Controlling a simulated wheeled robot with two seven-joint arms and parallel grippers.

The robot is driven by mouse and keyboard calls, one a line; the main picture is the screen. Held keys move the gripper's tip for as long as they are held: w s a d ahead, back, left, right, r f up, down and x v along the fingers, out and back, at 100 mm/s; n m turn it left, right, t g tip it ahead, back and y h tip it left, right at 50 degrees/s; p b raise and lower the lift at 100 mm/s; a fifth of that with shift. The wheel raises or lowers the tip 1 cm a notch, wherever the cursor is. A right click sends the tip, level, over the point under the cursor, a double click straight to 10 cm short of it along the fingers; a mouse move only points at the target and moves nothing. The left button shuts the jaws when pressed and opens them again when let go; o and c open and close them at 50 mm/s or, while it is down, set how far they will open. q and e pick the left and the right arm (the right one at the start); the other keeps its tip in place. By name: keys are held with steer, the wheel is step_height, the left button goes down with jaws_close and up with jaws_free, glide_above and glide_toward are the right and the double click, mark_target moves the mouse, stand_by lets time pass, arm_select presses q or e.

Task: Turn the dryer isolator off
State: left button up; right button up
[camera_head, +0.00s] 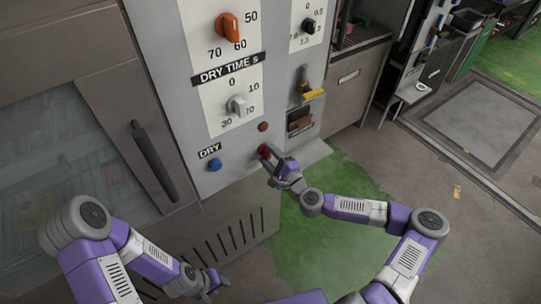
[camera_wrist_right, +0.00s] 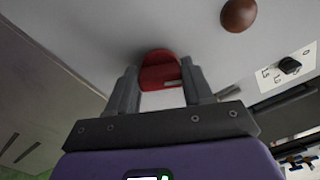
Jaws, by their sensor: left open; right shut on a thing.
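A red rotary knob (camera_head: 265,150) sits low on the grey control panel, right of the blue DRY button (camera_head: 214,164); no label naming it as the isolator is readable. My right gripper (camera_head: 274,162) is at the panel, shut on this knob. In the right wrist view the red knob (camera_wrist_right: 160,68) lies between the two fingers (camera_wrist_right: 160,90), with a pale mark on its lower right side. My left gripper (camera_head: 212,287) is open and empty, low in front of the vented lower panel, away from the controls.
A brown button (camera_head: 263,126) is just above the red knob. Higher are the white-knobbed DRY TIME dial (camera_head: 237,104), an orange knob (camera_head: 228,25) and a black knob (camera_head: 308,24). A yellow handle (camera_head: 313,93) juts out at the right. A door handle (camera_head: 152,160) stands left.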

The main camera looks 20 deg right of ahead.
steer(key=n, duration=0.5)
steer(key=shift+r, duration=0.1)
steer(key=shift+w+n, duration=0.1)
steer(key=shift+n, duration=0.2)
stand_by(0.4)
steer(key=o, duration=0.9)
steer(key=shift+r, duration=0.1)
steer(key=shift+o, duration=0.7)
steer(key=shift+w+a+f, duration=0.1)
steer(key=shift+f, duration=0.15)
steer(key=p+v, duration=0.1)
steer(key=v, duration=0.6)
steer(key=shift+s, duration=0.3)
